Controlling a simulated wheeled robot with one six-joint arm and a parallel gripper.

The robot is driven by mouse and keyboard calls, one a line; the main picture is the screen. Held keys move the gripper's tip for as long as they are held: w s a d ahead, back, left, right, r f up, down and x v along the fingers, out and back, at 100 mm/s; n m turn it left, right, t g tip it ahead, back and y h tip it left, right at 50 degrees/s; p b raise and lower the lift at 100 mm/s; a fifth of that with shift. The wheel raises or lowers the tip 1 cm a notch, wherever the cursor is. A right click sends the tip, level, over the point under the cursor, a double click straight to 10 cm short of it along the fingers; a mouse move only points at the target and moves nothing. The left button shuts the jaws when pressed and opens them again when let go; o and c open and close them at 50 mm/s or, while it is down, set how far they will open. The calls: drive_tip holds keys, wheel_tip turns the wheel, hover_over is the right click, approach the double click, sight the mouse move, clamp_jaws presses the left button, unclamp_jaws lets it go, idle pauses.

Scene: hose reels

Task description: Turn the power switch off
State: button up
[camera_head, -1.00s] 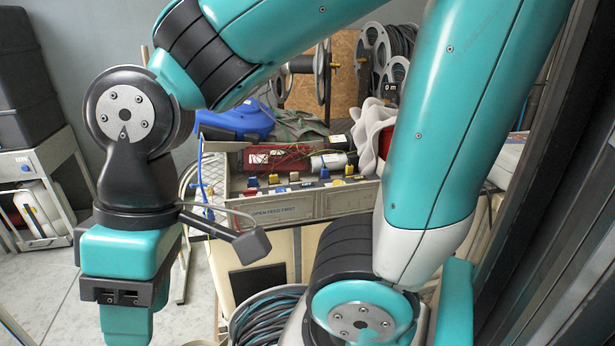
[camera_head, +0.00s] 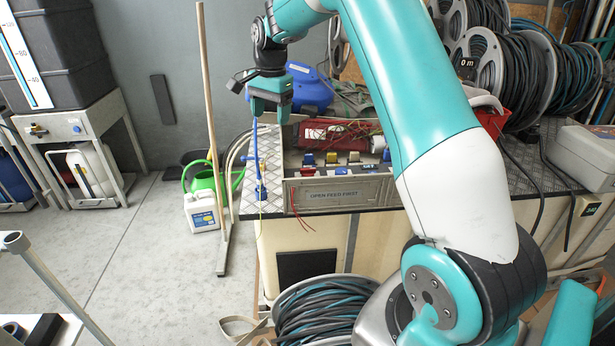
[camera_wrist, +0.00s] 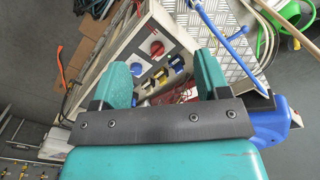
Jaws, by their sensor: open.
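A grey control panel (camera_wrist: 160,25) lies beyond my gripper in the wrist view. In the head view the panel (camera_head: 340,191) is labelled "OPEN FEED FIRST" and the red knobs cannot be made out. My gripper (camera_head: 268,112) is at the panel's upper left, above the bench. In the wrist view my gripper (camera_wrist: 163,63) is open and empty, its fingers on either side of the knobs' line of sight, apart from them.
A thin blue rod (camera_head: 257,150) stands on the checkered metal bench top (camera_head: 250,190) below my gripper. A blue container (camera_head: 312,90) is behind it. Hose reels (camera_head: 500,70) stand at the right. A wooden pole (camera_head: 209,120) and green watering can (camera_head: 203,180) are at the left.

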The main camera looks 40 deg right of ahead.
sight(308, 172)
drive_tip(key=w+d+f+m, duration=0.1)
drive_tip(key=d+f+m, duration=0.3)
drive_tip(key=d, duration=0.3)
drive_tip(key=w+d+f+m, duration=0.1)
drive_tip(key=d+f+m, duration=0.3)
drive_tip(key=d, duration=0.4)
drive_tip(key=shift+g+h, duration=0.3)
drive_tip(key=f, duration=1.7)
drive_tip(key=shift+w+a+f+p, duration=0.15)
drive_tip(key=shift+a+p, duration=0.1)
drive_tip(key=shift+p, duration=0.15)
drive_tip(key=c, duration=0.9)
drive_tip(key=shift+c, duration=0.2)
